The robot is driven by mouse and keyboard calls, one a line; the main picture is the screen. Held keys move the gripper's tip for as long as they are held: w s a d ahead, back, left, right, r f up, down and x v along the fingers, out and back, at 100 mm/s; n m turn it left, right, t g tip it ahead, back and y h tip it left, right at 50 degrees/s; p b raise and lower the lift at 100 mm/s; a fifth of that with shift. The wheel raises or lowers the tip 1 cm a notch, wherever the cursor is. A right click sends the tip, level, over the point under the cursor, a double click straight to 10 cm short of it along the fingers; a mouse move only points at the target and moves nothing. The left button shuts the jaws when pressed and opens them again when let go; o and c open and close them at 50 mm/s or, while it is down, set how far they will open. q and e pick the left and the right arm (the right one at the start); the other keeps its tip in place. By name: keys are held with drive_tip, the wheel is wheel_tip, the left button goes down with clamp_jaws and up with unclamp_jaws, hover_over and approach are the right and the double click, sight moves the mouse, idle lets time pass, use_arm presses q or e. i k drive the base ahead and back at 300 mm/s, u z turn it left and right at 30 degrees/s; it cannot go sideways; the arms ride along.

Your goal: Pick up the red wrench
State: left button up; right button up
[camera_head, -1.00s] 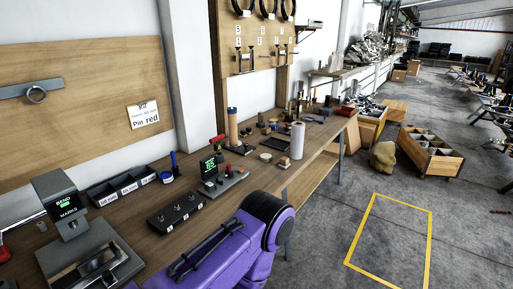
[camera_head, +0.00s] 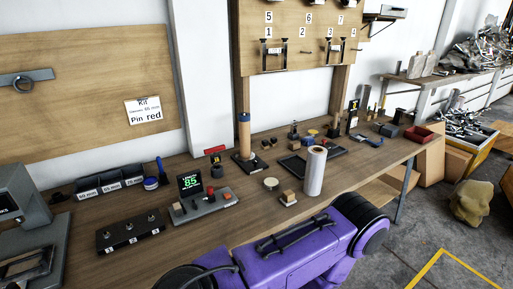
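I cannot make out a clear red wrench in the head view. A small red-topped item (camera_head: 214,151) stands on the workbench (camera_head: 160,255) behind the digital display, but its shape is too small to identify. A purple arm of mine with a black rounded joint reaches across the bottom, over the bench's front edge. Neither gripper's fingertips show in the head view.
A display reading 85 (camera_head: 190,184), a black switch box (camera_head: 130,232), a white paper roll (camera_head: 315,171) and a brown cylinder on a stand (camera_head: 244,135) stand on the bench. A red tray (camera_head: 420,134) is at its far right. Floor shows at lower right.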

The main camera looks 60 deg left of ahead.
sight(216, 158)
drive_tip(key=i, duration=2)
drive_tip(key=u, duration=3.95)
